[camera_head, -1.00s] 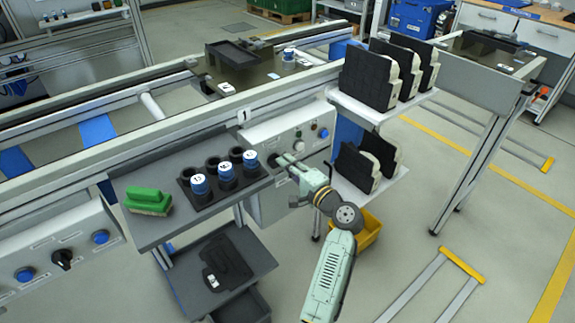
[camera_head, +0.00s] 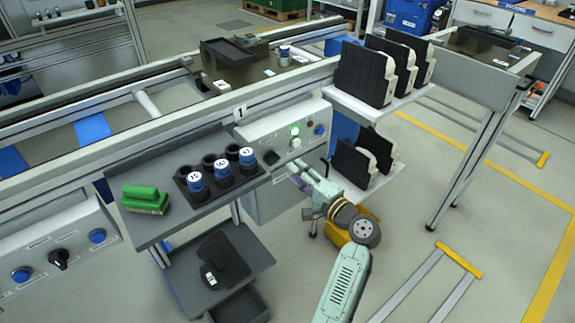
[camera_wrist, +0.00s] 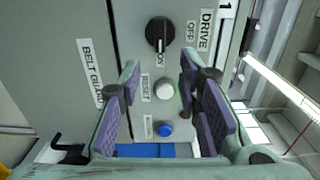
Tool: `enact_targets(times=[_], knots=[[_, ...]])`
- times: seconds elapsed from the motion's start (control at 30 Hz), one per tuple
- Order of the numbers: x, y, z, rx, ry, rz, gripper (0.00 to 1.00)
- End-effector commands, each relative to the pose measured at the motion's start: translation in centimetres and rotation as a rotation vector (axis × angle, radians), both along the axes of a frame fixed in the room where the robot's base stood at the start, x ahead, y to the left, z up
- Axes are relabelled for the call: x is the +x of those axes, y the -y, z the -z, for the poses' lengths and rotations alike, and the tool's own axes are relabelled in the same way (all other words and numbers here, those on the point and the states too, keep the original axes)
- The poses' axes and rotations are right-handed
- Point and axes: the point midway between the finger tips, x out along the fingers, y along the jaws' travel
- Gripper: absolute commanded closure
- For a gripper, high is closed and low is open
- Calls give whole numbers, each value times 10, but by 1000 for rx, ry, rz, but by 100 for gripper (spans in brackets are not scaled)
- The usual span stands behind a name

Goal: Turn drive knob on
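The drive knob is black and sits on the grey control panel (camera_head: 262,134); it shows in the head view (camera_head: 271,157) and large in the wrist view (camera_wrist: 159,34). Its white pointer mark lies toward the "ON" lettering, and "OFF" is printed to its right in the wrist view. A green light (camera_head: 294,130) glows on the panel in the head view. My gripper (camera_head: 298,172) is open and empty in front of the panel, apart from the knob. In the wrist view its purple finger pads (camera_wrist: 160,82) stand wide apart, with the knob beyond them.
A white button (camera_wrist: 165,90) labelled RESET and a blue button (camera_wrist: 166,128) are beside the knob. A grey shelf (camera_head: 150,235) with blue-capped parts and a green brush (camera_head: 144,198) is left. Black-and-white parts (camera_head: 365,75) stand on racks at right.

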Motion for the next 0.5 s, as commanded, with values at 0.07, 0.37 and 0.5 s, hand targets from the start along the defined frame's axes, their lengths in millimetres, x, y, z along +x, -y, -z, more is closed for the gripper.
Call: enact_targets(times=[0.07, 0.37, 0.5], knots=[[-14, 11, 1, -1, 0, 5, 68], [-45, 33, 0, 0, 0, 1, 68], [-48, 35, 0, -1, 1, 0, 68]])
